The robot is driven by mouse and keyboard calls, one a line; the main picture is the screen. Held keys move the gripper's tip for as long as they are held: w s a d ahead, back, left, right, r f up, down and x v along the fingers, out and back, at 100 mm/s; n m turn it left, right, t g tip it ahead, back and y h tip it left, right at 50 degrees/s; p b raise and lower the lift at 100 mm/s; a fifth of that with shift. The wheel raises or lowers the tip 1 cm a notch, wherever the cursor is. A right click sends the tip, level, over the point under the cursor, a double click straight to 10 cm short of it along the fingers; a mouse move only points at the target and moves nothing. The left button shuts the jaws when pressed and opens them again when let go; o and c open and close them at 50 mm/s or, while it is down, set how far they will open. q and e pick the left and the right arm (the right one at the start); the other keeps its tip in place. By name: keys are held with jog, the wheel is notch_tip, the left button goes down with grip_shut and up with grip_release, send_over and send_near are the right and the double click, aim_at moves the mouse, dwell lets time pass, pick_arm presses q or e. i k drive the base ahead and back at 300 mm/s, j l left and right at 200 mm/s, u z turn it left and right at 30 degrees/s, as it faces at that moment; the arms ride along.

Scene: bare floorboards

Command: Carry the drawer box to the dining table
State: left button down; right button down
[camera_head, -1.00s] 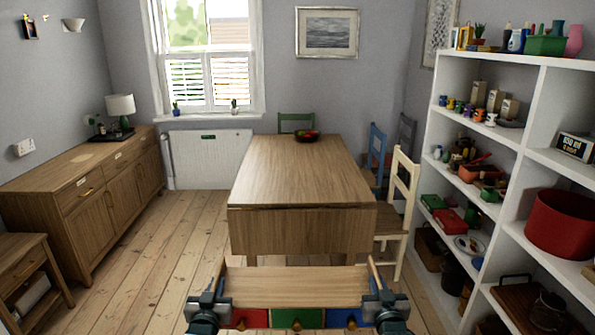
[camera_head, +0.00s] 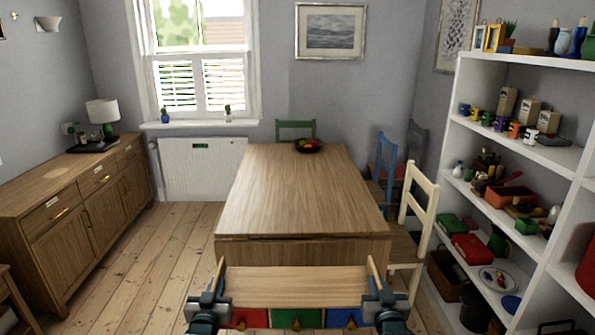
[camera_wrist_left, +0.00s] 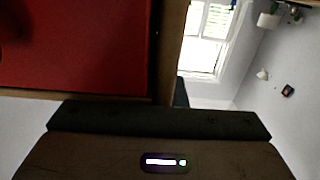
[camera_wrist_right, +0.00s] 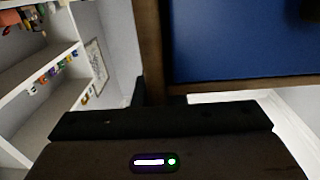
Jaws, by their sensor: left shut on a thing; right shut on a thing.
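The drawer box (camera_head: 296,288) has a light wooden top and red, green and blue drawer fronts. It is at the bottom middle of the head view, in front of me. My left gripper (camera_head: 215,295) is shut on its left side, and my right gripper (camera_head: 378,293) is shut on its right side. The left wrist view shows the red drawer front (camera_wrist_left: 75,45) close up; the right wrist view shows the blue one (camera_wrist_right: 240,40). The wooden dining table (camera_head: 300,195) stands straight ahead, just beyond the box, its near edge partly behind the box. Its near top is bare.
A bowl of fruit (camera_head: 308,146) sits at the table's far end. A cream chair (camera_head: 418,225) and a blue chair (camera_head: 385,170) stand along its right side, a green chair (camera_head: 296,130) behind it. A white shelf (camera_head: 520,150) is at right, a sideboard (camera_head: 85,200) at left. Floor is clear left of the table.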

aim_at(302, 177)
jog(key=i+l, duration=0.1)
jog(key=i, duration=3.5)
jog(key=j+u, duration=0.05)
jog(key=j, duration=0.05)
